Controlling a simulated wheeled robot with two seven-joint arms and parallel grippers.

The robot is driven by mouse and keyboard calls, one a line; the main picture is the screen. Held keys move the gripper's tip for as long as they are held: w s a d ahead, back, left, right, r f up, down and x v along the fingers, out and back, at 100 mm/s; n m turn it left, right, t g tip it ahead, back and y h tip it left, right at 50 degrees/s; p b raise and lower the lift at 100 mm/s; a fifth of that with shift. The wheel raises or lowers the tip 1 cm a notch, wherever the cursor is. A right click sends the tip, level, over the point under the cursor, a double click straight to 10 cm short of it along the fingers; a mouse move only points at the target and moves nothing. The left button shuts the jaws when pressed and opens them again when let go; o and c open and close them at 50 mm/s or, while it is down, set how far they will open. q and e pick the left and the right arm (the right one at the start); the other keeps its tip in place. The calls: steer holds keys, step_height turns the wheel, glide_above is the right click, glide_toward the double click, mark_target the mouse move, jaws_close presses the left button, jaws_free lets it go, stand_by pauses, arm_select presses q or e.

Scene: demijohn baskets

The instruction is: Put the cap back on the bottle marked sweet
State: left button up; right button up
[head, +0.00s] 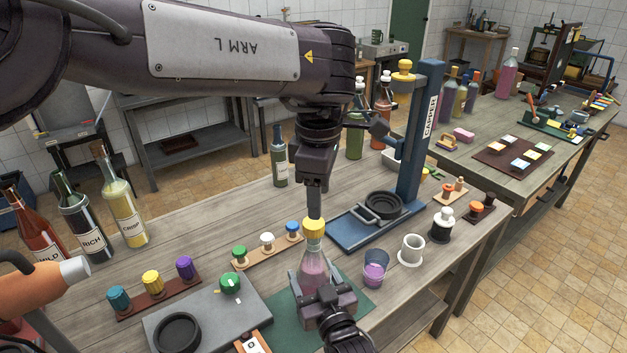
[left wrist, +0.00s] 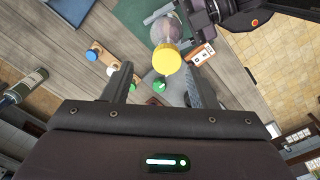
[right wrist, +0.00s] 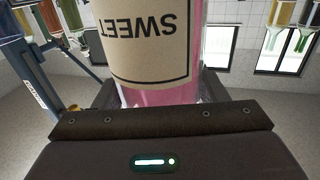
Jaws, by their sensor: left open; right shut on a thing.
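The bottle marked sweet (head: 314,270) holds pink liquid and stands upright over the green mat at the front. Its label (right wrist: 152,38) reads SWEET, upside down in the right wrist view. A yellow cap (head: 314,228) sits on top of its neck; it also shows in the left wrist view (left wrist: 167,62). I cannot tell how firmly it is seated. My right gripper (head: 325,300) is shut on the bottle's body. My left gripper (head: 315,214) is open, right above the cap, its fingers (left wrist: 160,85) spread to either side of it. The cap hides the bottle's mouth.
A blue capper (head: 408,150) stands behind to the right. A purple-filled glass (head: 375,272) and a white cup (head: 411,250) are right of the bottle. A grey board with a green knob (head: 230,282) and racks of coloured caps (head: 267,250) lie left. Bottles (head: 124,210) stand further left.

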arm_select(q)
steer(key=n, duration=0.7)
steer(key=shift+w+d+r+n, duration=0.15)
steer(key=shift+w+r+n, duration=0.05)
steer(key=shift+n, duration=0.2)
steer(key=n, duration=0.7)
steer(key=shift+w+r, duration=0.1)
steer(key=shift+r, duration=0.05)
steer(key=n, duration=0.7)
steer(key=shift+w+r+n, duration=0.1)
steer(key=shift+r+n, duration=0.1)
steer(key=shift+n, duration=0.1)
steer(key=n, duration=0.7)
steer(key=shift+r, duration=0.15)
steer(key=n, duration=0.4)
steer(key=shift+r+n, duration=0.1)
steer(key=shift+n, duration=0.3)
steer(key=n, duration=0.7)
steer(key=shift+s+a+r, duration=0.15)
steer(key=shift+s+a, duration=0.05)
steer(key=n, duration=0.7)
steer(key=shift+s+a+r+n, duration=0.1)
steer(key=shift+s+a+n, duration=0.1)
steer(key=shift+n, duration=0.1)
steer(key=n, duration=0.6)
steer(key=shift+s+a+r, duration=0.15)
steer(key=shift+s+a, duration=0.05)
steer(key=shift+s, duration=0.05)
